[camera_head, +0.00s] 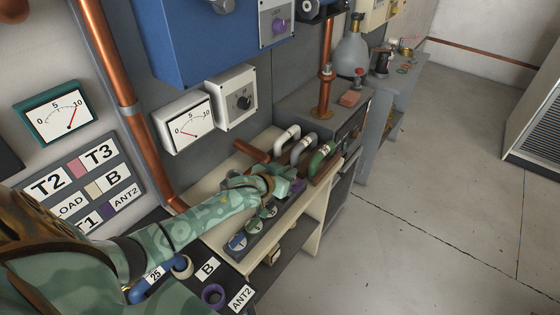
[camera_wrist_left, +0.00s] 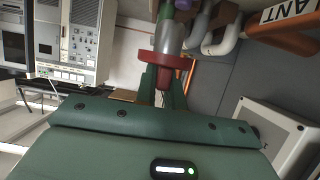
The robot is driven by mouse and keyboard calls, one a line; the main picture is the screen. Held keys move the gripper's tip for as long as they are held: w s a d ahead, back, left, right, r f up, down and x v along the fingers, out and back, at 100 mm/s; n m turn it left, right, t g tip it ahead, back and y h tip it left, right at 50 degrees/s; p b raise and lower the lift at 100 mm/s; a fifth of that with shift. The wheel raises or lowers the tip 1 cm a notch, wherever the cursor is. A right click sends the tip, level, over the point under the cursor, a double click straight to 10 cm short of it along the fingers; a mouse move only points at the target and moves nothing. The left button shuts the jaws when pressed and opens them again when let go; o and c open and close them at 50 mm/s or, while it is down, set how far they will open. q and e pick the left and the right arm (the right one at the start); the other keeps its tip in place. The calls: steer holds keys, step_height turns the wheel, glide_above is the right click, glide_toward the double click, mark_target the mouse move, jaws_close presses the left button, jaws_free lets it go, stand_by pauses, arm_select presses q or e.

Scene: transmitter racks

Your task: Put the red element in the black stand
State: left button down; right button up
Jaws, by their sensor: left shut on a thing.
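My left gripper (camera_head: 284,184) is over the pale shelf in the head view, at the purple end of a dark stand. In the left wrist view, its two green fingers (camera_wrist_left: 163,92) are shut on the red element (camera_wrist_left: 160,61), a red flanged piece with a grey cylindrical body beyond it. The red element cannot be made out in the head view, where the gripper hides it. The black stand (camera_head: 284,214) is a dark strip on the shelf holding several round labelled elements, blue and green. Whether the held element touches the stand cannot be told. My right gripper is not in view.
White, grey and green U-shaped links (camera_head: 322,158) stand just beyond the gripper. A copper pipe (camera_head: 327,72) rises behind them. A panel with meters (camera_head: 186,124) lines the left. A black board labelled B and ANT2 (camera_head: 222,275) is nearer. The floor at right is clear.

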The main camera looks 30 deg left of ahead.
arm_select(q)
steer(key=shift+w+a+f, duration=0.15)
steer(key=shift+a+f, duration=0.05)
steer(key=shift+a, duration=0.7)
steer(key=shift+r+p, duration=0.1)
steer(key=shift+p, duration=0.4)
step_height(320, 180, down, 6)
steer(key=b, duration=0.4)
steer(key=shift+p, duration=0.5)
stand_by(0.9)
